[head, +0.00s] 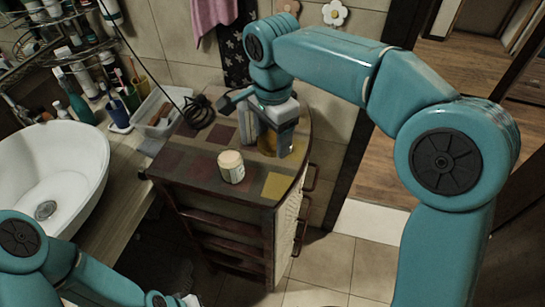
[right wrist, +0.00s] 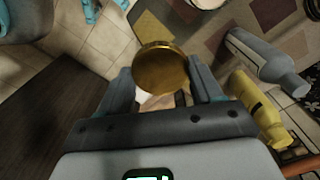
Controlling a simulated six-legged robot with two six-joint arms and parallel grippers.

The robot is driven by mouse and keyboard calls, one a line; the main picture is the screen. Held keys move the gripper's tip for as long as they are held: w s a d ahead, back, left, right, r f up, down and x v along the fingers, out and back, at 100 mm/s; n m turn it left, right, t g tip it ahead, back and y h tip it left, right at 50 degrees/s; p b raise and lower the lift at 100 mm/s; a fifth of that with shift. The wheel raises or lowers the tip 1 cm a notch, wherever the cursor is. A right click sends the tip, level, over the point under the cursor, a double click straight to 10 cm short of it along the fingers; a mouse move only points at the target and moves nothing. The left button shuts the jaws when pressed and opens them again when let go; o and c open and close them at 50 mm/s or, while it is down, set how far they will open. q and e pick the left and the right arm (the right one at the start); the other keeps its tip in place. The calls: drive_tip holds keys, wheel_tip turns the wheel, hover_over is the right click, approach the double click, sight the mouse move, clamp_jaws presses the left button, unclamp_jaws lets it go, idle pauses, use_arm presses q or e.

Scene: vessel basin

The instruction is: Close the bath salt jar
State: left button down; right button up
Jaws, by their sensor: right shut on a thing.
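The bath salt jar (head: 231,167) is a small pale jar standing upright on the patterned top of the wooden cabinet. Its whitish edge also shows at the top of the right wrist view (right wrist: 208,3). My right gripper (right wrist: 160,78) is shut on a round gold lid (right wrist: 161,66), held between the fingertips. In the head view my right gripper (head: 270,143) is over the cabinet, behind and to the right of the jar, apart from it. My left arm is low at the left; only a small part of its gripper end (head: 188,300) shows, its fingers unclear.
The cabinet top (head: 196,172) is clear left of the jar. A grey bottle (right wrist: 265,62) and a yellow bottle (right wrist: 258,105) show beside my right gripper. A white basin (head: 60,170), a bin (head: 155,112) and crowded toiletries stand at the left. A black cable lies at the cabinet's back.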

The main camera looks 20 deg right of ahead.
sight(273, 140)
wheel_tip(273, 140, up, 7)
drive_tip(key=shift+f+p, duration=0.15)
drive_tip(key=shift+p, duration=0.25)
